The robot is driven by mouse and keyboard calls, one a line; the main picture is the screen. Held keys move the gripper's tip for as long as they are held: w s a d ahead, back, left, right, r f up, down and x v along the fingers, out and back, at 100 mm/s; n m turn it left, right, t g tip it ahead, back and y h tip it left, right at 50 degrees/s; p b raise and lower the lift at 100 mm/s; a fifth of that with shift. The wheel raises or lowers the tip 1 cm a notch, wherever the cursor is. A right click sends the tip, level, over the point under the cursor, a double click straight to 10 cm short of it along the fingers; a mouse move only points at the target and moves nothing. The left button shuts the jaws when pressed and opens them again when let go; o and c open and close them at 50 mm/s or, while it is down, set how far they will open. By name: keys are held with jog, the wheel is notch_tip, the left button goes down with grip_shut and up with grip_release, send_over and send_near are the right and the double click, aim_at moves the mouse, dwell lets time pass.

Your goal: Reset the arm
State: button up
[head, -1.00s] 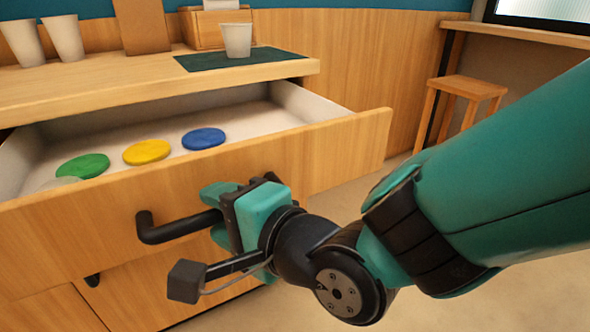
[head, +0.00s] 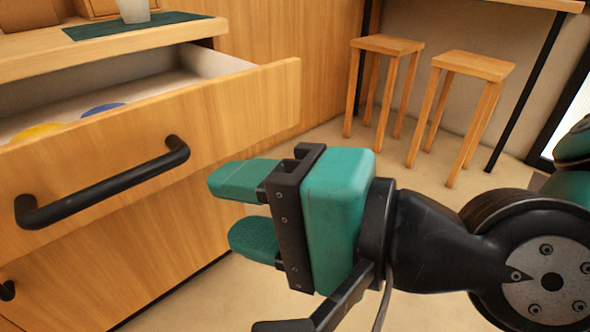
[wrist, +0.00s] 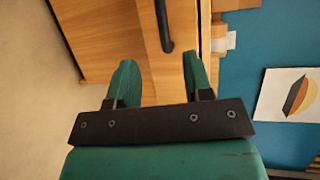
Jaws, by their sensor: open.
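My gripper (head: 240,210) is open and empty in the head view, with its two green fingers pointing left. It is apart from the black drawer handle (head: 105,187), to the right of it and in front of the drawer front. The wooden drawer (head: 235,105) stands pulled out. In the wrist view, my gripper (wrist: 160,80) shows both fingers spread, with the handle (wrist: 164,25) beyond them and nothing between them.
A yellow disc (head: 38,131) and a blue disc (head: 102,108) lie in the drawer. A cup (head: 133,10) stands on a dark green mat (head: 90,30) on the counter. Two wooden stools (head: 388,44) stand at the back. The floor between them and the drawer is clear.

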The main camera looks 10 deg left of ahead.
dwell(0.4)
jog(key=w+d+f+n+g+h, duration=0.1)
jog(key=d+f+n+h, duration=0.2)
jog(key=d, duration=0.5)
jog(key=w+d+f+n+g+h+p, duration=0.1)
jog(key=d+n+h, duration=0.35)
jog(key=d, duration=0.35)
jog(key=w+d+f+n+h, duration=0.15)
jog(key=d+h, duration=0.25)
jog(key=d, duration=0.4)
notch_tip(320, 180, up, 37)
jog(key=p, duration=3.7)
jog(key=shift+s+n, duration=0.25)
jog(key=shift+n, duration=0.15)
